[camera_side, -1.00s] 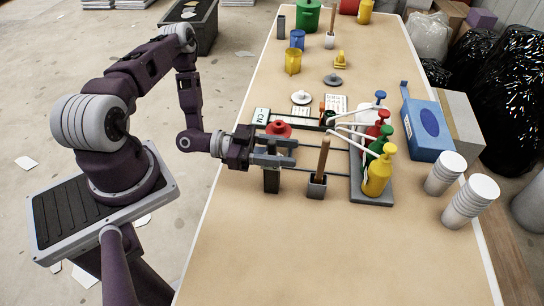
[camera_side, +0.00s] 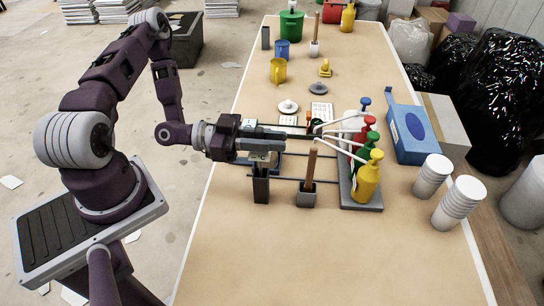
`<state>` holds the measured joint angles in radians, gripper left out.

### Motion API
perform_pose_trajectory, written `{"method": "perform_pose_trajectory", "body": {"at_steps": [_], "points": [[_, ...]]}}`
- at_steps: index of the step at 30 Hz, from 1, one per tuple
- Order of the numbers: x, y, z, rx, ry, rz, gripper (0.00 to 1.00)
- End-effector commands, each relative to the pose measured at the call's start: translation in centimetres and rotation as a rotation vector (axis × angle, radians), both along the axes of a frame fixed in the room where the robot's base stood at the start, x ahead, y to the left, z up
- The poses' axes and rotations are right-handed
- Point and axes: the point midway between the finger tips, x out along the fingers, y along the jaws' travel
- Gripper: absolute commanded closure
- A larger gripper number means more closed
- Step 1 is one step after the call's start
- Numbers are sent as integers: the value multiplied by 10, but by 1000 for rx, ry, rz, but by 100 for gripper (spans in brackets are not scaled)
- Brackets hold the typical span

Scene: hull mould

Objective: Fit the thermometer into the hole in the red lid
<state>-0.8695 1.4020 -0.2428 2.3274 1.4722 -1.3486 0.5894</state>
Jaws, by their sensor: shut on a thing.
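My gripper (camera_side: 264,151) is over the table's left side, directly above a dark grey upright holder (camera_side: 261,188). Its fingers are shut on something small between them. It is probably the thermometer, but I cannot make out its shape. The red lid does not show now. My gripper and wrist cover the spot where it lay. Its hole cannot be seen.
A wooden stick stands in a grey holder (camera_side: 306,196) just right of my gripper. Several pump bottles, the yellow one (camera_side: 367,181) nearest, stand on a grey base with white spouts pointing left. The front table (camera_side: 290,260) is clear.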

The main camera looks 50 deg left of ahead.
Motion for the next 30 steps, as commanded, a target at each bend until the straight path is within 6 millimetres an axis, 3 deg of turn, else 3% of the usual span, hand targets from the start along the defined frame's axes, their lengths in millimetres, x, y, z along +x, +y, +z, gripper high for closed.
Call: {"method": "perform_pose_trajectory", "body": {"at_steps": [6,12,17,24,30], "points": [[-1,0,62,5,-5,-2,100],[0,0,101,3,-4,-1,100],[17,15,108,3,-8,7,100],[73,72,115,6,-13,5,100],[87,89,122,1,-1,-2,100]]}}
